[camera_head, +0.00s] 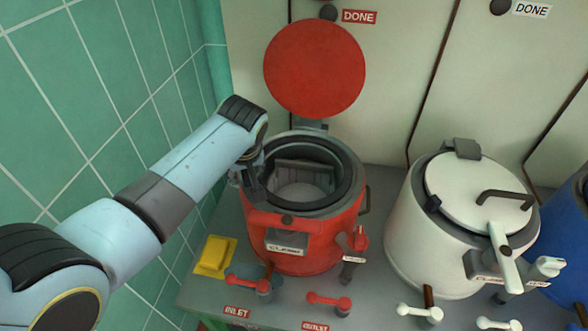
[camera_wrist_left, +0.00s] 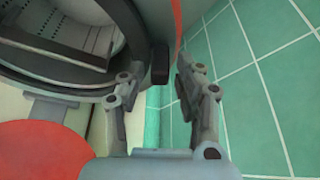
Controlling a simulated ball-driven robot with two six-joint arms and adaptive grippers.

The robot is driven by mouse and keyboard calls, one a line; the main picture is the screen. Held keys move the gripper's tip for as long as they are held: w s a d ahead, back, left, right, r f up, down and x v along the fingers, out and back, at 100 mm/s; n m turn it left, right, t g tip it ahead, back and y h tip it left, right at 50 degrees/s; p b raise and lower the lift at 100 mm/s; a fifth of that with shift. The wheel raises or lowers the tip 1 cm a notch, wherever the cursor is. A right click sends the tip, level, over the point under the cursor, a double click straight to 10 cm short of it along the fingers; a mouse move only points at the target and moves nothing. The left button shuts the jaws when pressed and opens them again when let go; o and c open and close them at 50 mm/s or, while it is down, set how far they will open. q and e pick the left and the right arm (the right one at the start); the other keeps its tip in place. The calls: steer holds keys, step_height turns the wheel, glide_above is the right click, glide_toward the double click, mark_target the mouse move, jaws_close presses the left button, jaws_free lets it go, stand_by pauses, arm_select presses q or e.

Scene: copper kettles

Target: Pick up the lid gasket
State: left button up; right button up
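The red kettle (camera_head: 290,247) stands open, with its round red lid (camera_head: 315,68) raised behind it. A dark ring, which looks like the lid gasket (camera_head: 352,178), lies around the kettle's mouth. It also shows as a dark curved band in the left wrist view (camera_wrist_left: 75,72). My left gripper (camera_head: 254,180) is at the left side of the kettle's rim, pointing down. In the left wrist view its two fingers (camera_wrist_left: 158,82) are apart, with a small black block on the kettle's side beyond the gap. I cannot tell whether a finger touches the rim. My right gripper is out of view.
A white kettle (camera_head: 425,240) with its lid shut stands to the right, and a blue kettle (camera_head: 570,225) is partly visible beyond. The green tiled wall (camera_head: 90,120) is close on the left.

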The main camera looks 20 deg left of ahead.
arm_select(q)
jaws_close()
steer(key=shift+r, duration=0.1)
step_height(320, 180, up, 26)
steer(key=p, duration=0.6)
steer(key=shift+p, duration=0.3)
stand_by(0.4)
